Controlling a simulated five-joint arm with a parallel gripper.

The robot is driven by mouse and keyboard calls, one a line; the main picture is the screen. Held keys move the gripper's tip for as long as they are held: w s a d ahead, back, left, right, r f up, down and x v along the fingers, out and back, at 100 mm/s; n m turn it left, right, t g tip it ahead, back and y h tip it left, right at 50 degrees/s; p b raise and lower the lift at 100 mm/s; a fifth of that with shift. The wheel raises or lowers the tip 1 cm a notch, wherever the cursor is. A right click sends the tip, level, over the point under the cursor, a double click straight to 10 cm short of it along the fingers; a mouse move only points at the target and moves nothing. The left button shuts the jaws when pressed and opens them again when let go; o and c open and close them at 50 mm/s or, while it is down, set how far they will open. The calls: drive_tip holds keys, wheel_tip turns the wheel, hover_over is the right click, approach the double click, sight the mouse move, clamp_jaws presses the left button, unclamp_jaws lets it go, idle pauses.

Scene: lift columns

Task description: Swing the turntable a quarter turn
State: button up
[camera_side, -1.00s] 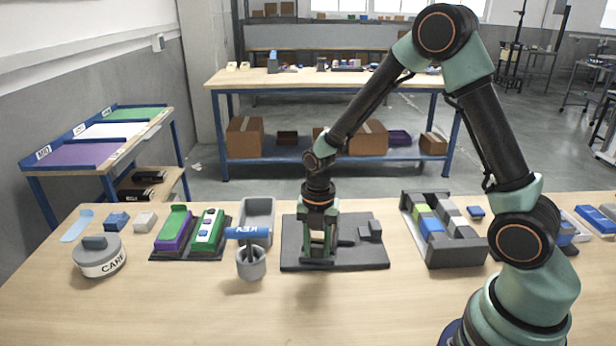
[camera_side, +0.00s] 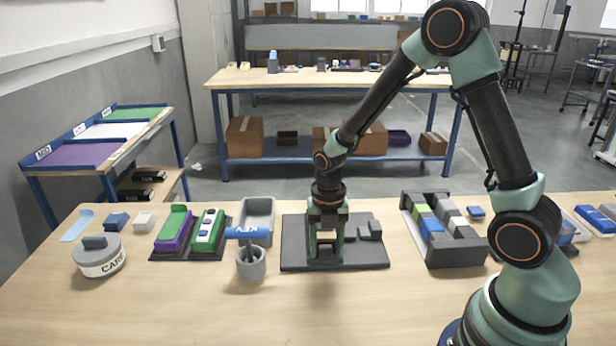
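No part is plainly labelled as a turntable. A round grey drum (camera_side: 100,262) with a lettered white band and a dark blue block on top stands at the left front; it is the most turntable-like thing. My gripper (camera_side: 325,262) points down over a dark grey plate (camera_side: 365,262) with raised grey blocks, near the table's middle, far right of the drum. Its two fingers stand apart with something dark low between them. I cannot tell whether they grip it.
A grey cup (camera_side: 251,268) holds a blue-handled key (camera_side: 247,233) just left of the plate. A grey bin (camera_side: 257,212) stands behind it. A black board (camera_side: 160,255) carries green and purple pieces. A grey rack (camera_side: 458,255) with coloured blocks is to the right. The front table is clear.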

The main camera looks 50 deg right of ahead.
drive_tip(key=shift+s, duration=0.1)
drive_tip(key=shift+a+r, duration=0.1)
drive_tip(key=shift+r, duration=3.4)
drive_tip(key=shift+r+m, duration=0.35)
drive_tip(key=shift+m, duration=0.05)
drive_tip(key=s+r+m+t, duration=0.2)
drive_tip(key=s+r+m, duration=0.2)
drive_tip(key=m, duration=0.9)
drive_tip(key=s+a+r+m+t, duration=0.1)
drive_tip(key=s+r+m+t, duration=0.2)
drive_tip(key=r+m, duration=0.7)
drive_tip(key=s+m, duration=0.1)
drive_tip(key=m, duration=0.2)
drive_tip(key=shift+a+t, duration=0.25)
drive_tip(key=shift+t, duration=0.05)
drive_tip(key=shift+r, duration=0.1)
